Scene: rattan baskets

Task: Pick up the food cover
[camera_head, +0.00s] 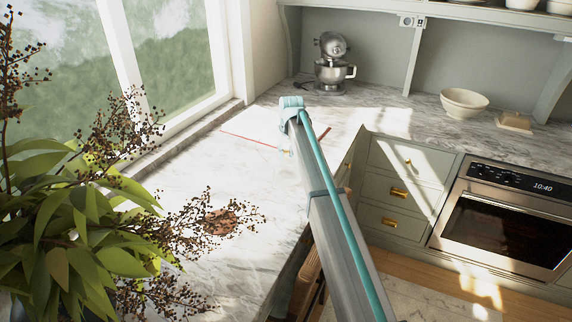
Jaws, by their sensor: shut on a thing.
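I cannot make out a food cover in this view. A long grey and teal link of my arm rises from the bottom edge and hides part of the counter and cabinets. The fingers of my gripper do not show, so neither they nor anything they hold can be seen.
A marble counter (190,165) runs along the window and turns right. A stand mixer (333,70) stands in the corner. A white bowl (463,102) and a small tan object (515,122) sit above the oven (505,225). A leafy plant (75,225) covers the left foreground.

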